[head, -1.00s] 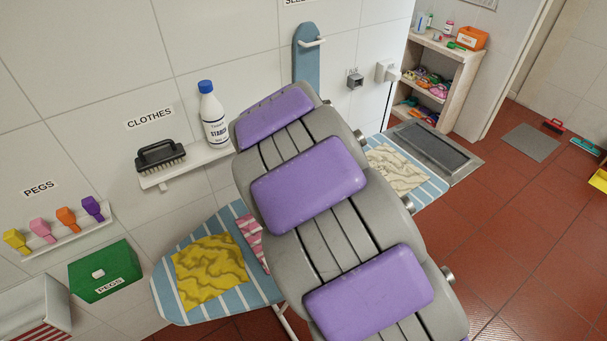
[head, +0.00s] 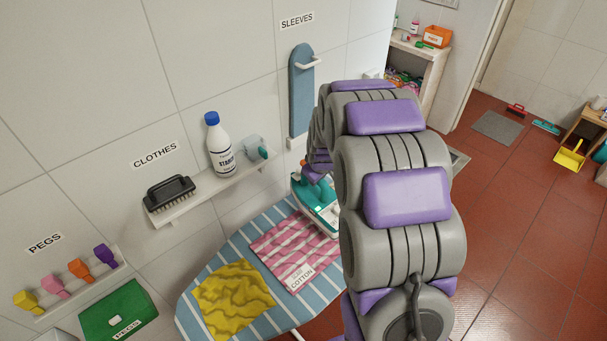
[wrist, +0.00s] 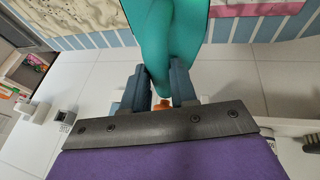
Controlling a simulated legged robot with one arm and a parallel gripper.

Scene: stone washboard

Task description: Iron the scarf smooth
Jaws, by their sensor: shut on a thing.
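My gripper (wrist: 163,85) is shut on the teal handle of the iron (wrist: 172,45). In the head view the iron (head: 314,205) is at the ironing board, just right of a pink striped cloth (head: 290,243); whether its sole touches the board cannot be told. A crumpled yellow cloth (head: 235,295) lies on the board's left end. A crumpled beige patterned cloth (wrist: 75,12) shows in the wrist view, on the other side of the iron from the pink cloth (wrist: 250,10). Which cloth is the scarf is not marked clearly. My arm hides the board's right part.
The striped ironing board (head: 195,312) stands along a tiled wall. A shelf (head: 210,190) above it holds a brush (head: 168,195) and a starch bottle (head: 219,148). A green peg box (head: 118,310) is at lower left. The red floor at right is mostly clear.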

